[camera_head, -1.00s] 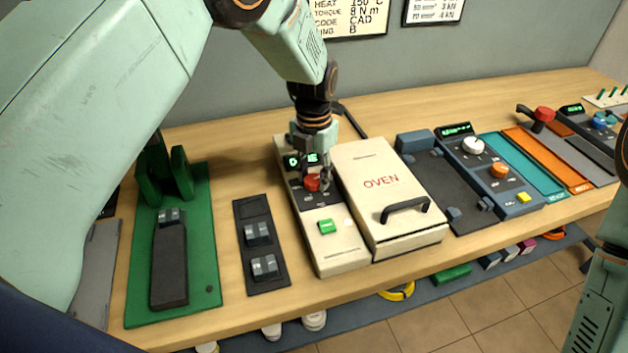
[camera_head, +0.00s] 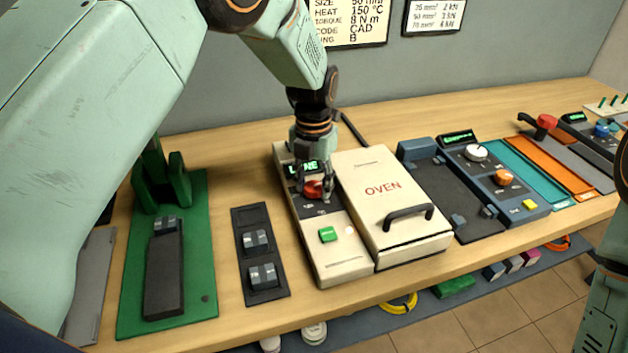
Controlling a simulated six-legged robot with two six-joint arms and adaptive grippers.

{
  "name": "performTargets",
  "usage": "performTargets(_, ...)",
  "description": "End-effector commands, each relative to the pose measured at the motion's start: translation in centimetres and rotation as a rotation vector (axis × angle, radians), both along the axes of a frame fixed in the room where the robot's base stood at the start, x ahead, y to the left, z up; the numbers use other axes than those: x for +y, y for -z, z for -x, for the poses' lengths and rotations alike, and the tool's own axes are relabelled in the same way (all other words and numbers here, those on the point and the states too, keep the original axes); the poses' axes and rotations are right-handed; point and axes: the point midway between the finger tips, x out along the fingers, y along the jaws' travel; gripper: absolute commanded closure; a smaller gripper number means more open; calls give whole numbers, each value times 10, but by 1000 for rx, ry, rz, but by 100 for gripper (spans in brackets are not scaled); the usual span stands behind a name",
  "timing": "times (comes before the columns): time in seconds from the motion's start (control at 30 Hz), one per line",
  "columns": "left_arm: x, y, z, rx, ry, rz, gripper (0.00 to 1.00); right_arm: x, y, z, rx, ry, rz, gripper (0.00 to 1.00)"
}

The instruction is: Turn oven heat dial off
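The oven (camera_head: 385,215) is a cream box with a lid marked OVEN and a black handle. Its control panel (camera_head: 340,256) lies along its left side, with a green button (camera_head: 327,234) and a small lit green display (camera_head: 300,168), partly hidden. The red heat dial (camera_head: 314,188) sits below the display. My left gripper (camera_head: 316,194) points down over the dial, its fingers at either side of it. Whether they press on it cannot be made out. My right gripper is out of view; only part of my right arm shows at the right edge.
A wall sign (camera_head: 350,20) hangs behind. Bare wood runs along the front edge.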

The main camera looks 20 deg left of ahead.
Motion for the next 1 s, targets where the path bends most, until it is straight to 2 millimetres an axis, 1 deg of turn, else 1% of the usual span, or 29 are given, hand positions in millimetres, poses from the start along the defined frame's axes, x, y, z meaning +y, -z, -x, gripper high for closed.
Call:
performTargets(0.03,0,-1,-1,-3,1,1,49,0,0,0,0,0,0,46)
performTargets(0.17,0,-1,-2,-5,1,0,39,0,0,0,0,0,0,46)
performTargets(0.43,0,-2,-2,-8,2,0,39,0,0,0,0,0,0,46)
performTargets(0.57,0,-11,-3,-10,2,0,39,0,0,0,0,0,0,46)
performTargets(0.67,0,-26,-4,-12,2,0,39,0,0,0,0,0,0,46)
performTargets(0.8,0,-56,-4,-12,2,0,39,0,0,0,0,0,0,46)
performTargets(1.0,0,-94,-3,-10,2,0,39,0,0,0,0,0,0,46)
